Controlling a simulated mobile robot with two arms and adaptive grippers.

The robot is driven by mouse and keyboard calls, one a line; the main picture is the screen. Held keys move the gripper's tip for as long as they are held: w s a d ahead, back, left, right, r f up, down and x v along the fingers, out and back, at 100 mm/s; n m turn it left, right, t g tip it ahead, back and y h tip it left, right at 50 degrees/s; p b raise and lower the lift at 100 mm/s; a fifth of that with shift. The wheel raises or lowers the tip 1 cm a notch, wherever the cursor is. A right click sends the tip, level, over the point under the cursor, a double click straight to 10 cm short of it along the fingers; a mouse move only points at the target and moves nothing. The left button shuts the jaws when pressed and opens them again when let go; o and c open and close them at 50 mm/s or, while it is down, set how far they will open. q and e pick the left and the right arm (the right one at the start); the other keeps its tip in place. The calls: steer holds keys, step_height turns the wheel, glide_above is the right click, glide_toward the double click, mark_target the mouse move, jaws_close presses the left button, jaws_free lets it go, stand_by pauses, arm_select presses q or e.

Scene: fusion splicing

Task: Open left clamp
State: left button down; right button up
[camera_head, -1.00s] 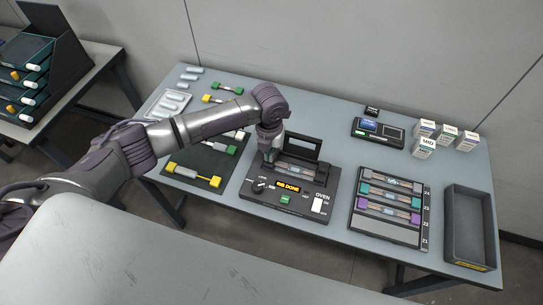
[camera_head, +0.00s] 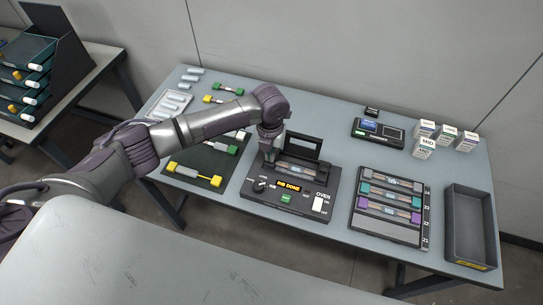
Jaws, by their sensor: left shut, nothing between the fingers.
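The splicer (camera_head: 290,205) is a dark box on the table, with its lid (camera_head: 304,146) standing open at the back. Its display (camera_head: 288,188) lights up with yellow text that reads as done. A light strip (camera_head: 297,170) lies in the bay below the lid. My left gripper (camera_head: 270,155) points down at the left end of this bay, shut and empty. The left clamp is hidden behind or under the gripper, and I cannot tell whether they touch. My right gripper is out of view.
A dark mat (camera_head: 176,178) with yellow and green connector pieces lies to the left. A rack (camera_head: 386,236) with coloured holders and an empty dark bin (camera_head: 467,215) stand to the right. Small white boxes (camera_head: 424,148) and a small device (camera_head: 378,130) are at the back right.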

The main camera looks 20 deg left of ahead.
arm_select(q)
steer(key=shift+s+f, duration=0.1)
steer(key=shift+f, duration=0.2)
steer(key=shift+w+r+p, duration=0.2)
steer(key=shift+r+p, duration=0.05)
steer(key=shift+p, duration=0.15)
steer(key=shift+w+r, duration=0.25)
steer(key=shift+w, duration=0.35)
steer(key=shift+s+r, duration=0.1)
steer(key=shift+r, duration=0.15)
steer(key=shift+p, duration=0.3)
steer(key=shift+w+r+p, duration=0.3)
steer(key=shift+w+r, duration=0.05)
steer(key=shift+r, duration=0.25)
